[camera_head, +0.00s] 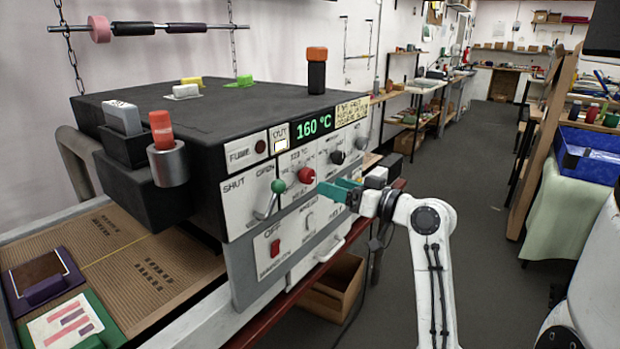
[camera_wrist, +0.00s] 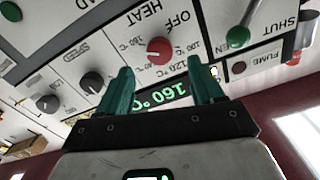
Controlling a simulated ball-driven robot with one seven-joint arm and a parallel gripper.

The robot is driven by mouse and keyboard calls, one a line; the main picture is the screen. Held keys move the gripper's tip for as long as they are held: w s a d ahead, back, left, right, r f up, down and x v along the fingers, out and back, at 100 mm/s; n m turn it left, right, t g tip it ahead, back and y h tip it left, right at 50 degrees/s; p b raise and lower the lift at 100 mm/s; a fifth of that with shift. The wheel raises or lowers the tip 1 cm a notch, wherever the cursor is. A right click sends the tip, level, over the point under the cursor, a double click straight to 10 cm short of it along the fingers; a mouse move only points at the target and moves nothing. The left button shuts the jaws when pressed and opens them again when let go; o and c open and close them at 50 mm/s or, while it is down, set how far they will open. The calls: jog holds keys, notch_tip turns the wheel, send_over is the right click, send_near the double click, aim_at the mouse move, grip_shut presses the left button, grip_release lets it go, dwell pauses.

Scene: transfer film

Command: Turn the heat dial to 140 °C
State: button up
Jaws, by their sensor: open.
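The heat dial is a red knob (camera_head: 306,175) on the white front panel of the black press, with temperature marks around it. In the wrist view the red knob (camera_wrist: 159,51) sits beyond and between my fingertips, under the upside-down word HEAT. My gripper (camera_head: 322,188), with teal fingers, is open just in front of the panel, near the knob. In the wrist view its fingers (camera_wrist: 162,80) are apart and empty. I cannot tell whether a fingertip touches the knob.
A green-knobbed lever (camera_head: 278,186) marked SHUT and OPEN is left of the dial. A black knob (camera_head: 338,157) is to its right. A red switch (camera_head: 275,247) is below. A cardboard box (camera_head: 330,285) stands under the press. The floor to the right is clear.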

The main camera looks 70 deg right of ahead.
aim_at(311, 179)
jog(key=p+x, duration=0.1)
jog(key=x, duration=0.6)
jog(key=shift+w+p, duration=0.1)
jog(key=shift+p, duration=0.2)
jog(key=c, duration=1.1)
